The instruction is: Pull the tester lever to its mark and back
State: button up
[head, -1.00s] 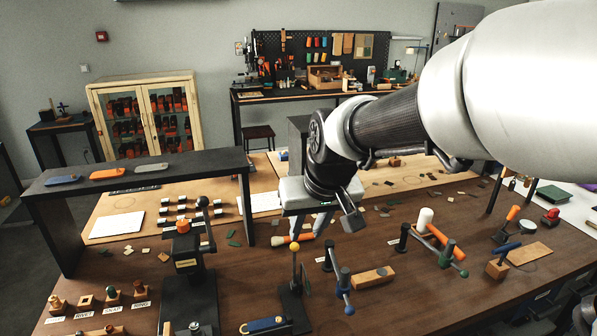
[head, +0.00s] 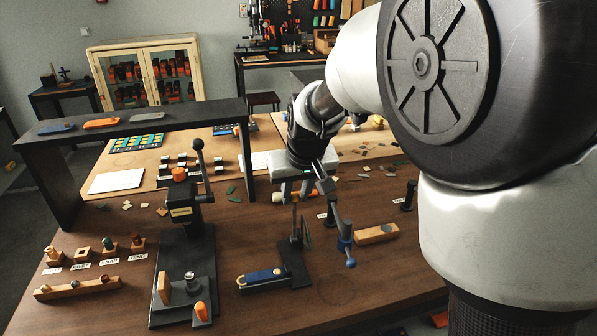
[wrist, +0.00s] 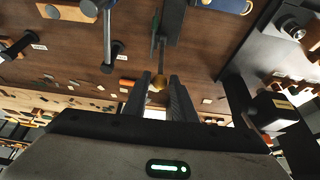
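The tester stands on the brown bench, with an upright lever (head: 295,222) on a dark base (head: 295,268) and a blue strap-like piece (head: 262,276) at its front left. My gripper (wrist: 160,80) is open, with a gap visible beside the knob. In the head view my gripper (head: 308,190) is over the lever's top and hides the knob. I cannot make out the mark.
A black press (head: 183,250) with a tall handle stands left of the tester. A blue-handled clamp (head: 345,240) and a wooden block (head: 376,234) are close on the right. A black shelf (head: 140,122) spans the back left. My arm covers the right side.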

jog(key=shift+r, duration=0.25)
jog(key=c, duration=0.4)
jog(key=shift+o, duration=0.2)
jog(key=shift+s+d+f+b, duration=0.15)
jog(key=shift+s+d+f, duration=0.05)
jog(key=shift+s, duration=0.55)
jog(key=shift+s+d+f+b, duration=0.2)
jog(key=shift+s+f, duration=0.05)
jog(key=shift+s, duration=0.45)
jog(key=shift+s+d+f+b, duration=0.15)
jog(key=shift+s+d+f, duration=0.05)
jog(key=shift+s, duration=0.55)
jog(key=shift+s+d+f+b, duration=0.3)
jog(key=shift+s+f+b, duration=0.25)
jog(key=shift+s, duration=0.4)
jog(key=shift+s+d+f+b, duration=0.3)
jog(key=shift+s+f, duration=0.3)
jog(key=shift+s, duration=0.3)
jog(key=shift+s+f, duration=0.1)
